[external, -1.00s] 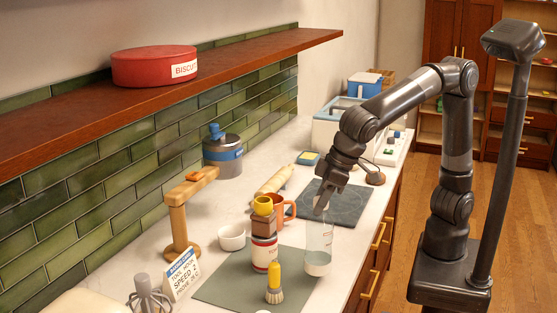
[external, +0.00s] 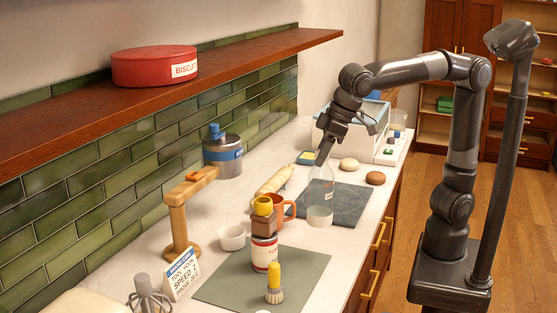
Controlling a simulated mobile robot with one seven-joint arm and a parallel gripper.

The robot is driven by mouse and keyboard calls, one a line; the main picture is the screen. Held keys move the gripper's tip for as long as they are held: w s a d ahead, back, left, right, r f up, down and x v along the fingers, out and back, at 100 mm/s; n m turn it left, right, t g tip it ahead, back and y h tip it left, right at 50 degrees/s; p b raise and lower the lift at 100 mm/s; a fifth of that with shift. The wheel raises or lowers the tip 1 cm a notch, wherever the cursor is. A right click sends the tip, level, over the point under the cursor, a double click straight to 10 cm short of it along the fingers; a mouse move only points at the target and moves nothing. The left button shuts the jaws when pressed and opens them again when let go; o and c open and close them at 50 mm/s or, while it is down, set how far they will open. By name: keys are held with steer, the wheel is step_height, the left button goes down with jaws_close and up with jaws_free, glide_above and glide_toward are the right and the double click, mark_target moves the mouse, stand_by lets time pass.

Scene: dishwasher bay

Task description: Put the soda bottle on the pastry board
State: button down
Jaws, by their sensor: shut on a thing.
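The clear soda bottle (external: 320,203), with a pale lower part and a small label, stands upright in the external view. My gripper (external: 324,153) is above it with its fingers shut on the bottle's neck. A dark slate-like board (external: 355,203), which seems to be the pastry board, lies flat on the counter. The bottle's base shows at the board's front left edge. I cannot tell whether it touches the board or hangs just above it.
An orange mug (external: 285,207) and a rolling pin (external: 275,179) lie close left of the bottle. A stack with a red-labelled can (external: 265,252) and a brush (external: 275,285) stand on a grey-green mat (external: 225,288).

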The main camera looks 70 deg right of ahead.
steer(key=shift+w+d+r, duration=0.15)
steer(key=shift+w+d, duration=0.15)
steer(key=shift+d, duration=0.35)
steer(key=w+d+m, duration=0.2)
steer(key=w+d, duration=0.2)
steer(key=d, duration=0.7)
steer(key=s+d+r+m+h, duration=0.1)
steer(key=s+d+m, duration=0.2)
steer(key=d, duration=1.2)
steer(key=s+d+m+h, duration=0.2)
steer(key=d, duration=1.4)
steer(key=w+a+f, duration=0.6)
steer(key=a+f, duration=0.4)
steer(key=f, duration=0.1)
steer(key=shift+f, duration=0.1)
steer(key=c, duration=1)
jaws_free()
